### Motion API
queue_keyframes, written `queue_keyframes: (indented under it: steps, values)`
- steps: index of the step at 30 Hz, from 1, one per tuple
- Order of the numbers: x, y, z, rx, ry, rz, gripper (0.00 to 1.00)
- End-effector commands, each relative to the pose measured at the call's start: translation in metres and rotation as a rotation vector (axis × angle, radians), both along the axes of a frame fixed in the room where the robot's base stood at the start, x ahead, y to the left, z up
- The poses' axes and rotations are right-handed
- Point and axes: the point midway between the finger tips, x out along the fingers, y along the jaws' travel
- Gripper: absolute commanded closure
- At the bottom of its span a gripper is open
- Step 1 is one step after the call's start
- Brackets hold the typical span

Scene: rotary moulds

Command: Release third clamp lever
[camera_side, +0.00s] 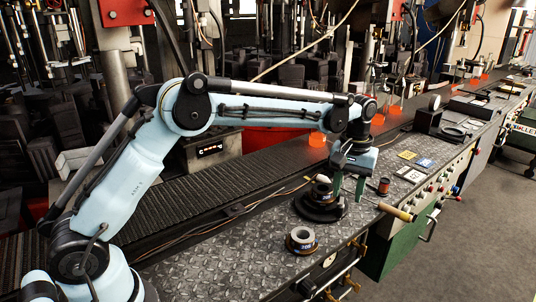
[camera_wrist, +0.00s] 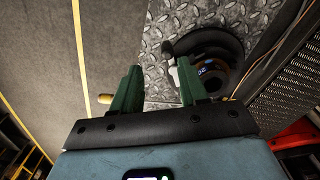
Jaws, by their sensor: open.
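My gripper (camera_side: 349,197) is open, with its green fingers pointing down beside the round black mould (camera_side: 312,211) on the tread-plate bench. In the wrist view my gripper (camera_wrist: 159,68) has a clear gap between its fingertips, with bare plate showing through it. The mould (camera_wrist: 236,48) lies at the right there, and the right finger overlaps its near edge. A small pale piece (camera_wrist: 172,76) at the mould's side shows just beside that finger; I cannot tell whether it is a clamp lever. No clamp lever can be made out clearly in the side view.
A wooden handle (camera_side: 396,212) lies right of my gripper, near the bench edge. A dark numbered ring (camera_side: 301,241) sits in front of the mould. A small reddish spool (camera_side: 384,186) and flat cards (camera_side: 410,173) lie to the right. A ribbed conveyor (camera_side: 200,197) runs behind the bench.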

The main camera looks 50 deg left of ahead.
Motion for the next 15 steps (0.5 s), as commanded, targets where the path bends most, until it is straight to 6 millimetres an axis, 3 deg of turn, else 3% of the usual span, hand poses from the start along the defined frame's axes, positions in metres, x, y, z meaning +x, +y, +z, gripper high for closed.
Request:
queue_keyframes:
  steps: [10, 15]
  values:
    - [0.000, 0.000, 0.064, 0.000, 0.000, -0.001, 0.57]
    - [-0.011, 0.006, 0.077, -0.004, -0.038, -0.027, 0.57]
